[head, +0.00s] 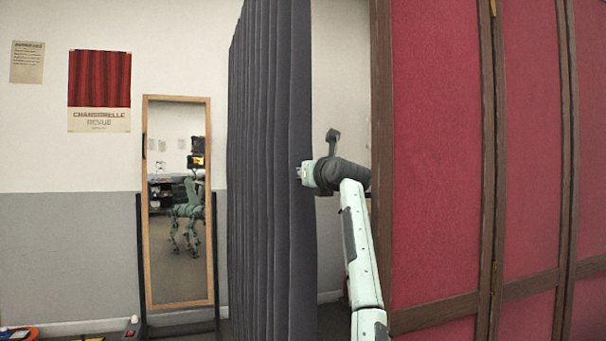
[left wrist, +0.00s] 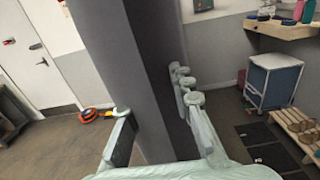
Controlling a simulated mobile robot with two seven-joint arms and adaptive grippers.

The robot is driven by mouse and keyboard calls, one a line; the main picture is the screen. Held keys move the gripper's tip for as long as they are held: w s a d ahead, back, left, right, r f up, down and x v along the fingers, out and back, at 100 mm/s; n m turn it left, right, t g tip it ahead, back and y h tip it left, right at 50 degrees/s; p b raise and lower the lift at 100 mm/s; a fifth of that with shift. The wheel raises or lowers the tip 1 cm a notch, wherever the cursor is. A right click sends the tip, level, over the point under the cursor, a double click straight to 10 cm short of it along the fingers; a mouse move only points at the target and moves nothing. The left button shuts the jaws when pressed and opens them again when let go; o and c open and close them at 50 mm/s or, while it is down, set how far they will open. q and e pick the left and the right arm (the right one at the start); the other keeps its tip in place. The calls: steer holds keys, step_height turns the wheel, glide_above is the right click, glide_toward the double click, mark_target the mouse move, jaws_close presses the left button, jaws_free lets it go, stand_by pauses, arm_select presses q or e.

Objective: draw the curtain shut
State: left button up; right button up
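The dark grey pleated curtain (head: 270,160) hangs in the middle of the head view, its near edge at the right. My left gripper (head: 303,173) is at that near edge at mid height, with its tip overlapping the cloth. In the left wrist view the curtain (left wrist: 130,60) runs as a dark upright band between the two fingers of the gripper (left wrist: 160,125). The fingers stand wide apart, one on each side of the cloth; I see no clear squeeze on it. The curtain's top and bottom are out of the head frame. My right gripper is not in view.
A red panelled folding screen (head: 435,150) with brown wooden frames stands close on the right. A wood-framed mirror (head: 148,250) stands left of the curtain. The left wrist view also shows a blue-grey cart (left wrist: 272,82), a wooden rack (left wrist: 298,128) and a red-orange ring (left wrist: 88,115) on the floor.

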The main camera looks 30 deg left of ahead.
mark_target(303, 132)
arm_select(q)
steer(key=shift+r, duration=0.1)
step_height(303, 132, up, 10)
steer(key=shift+f, duration=0.1)
stand_by(0.5)
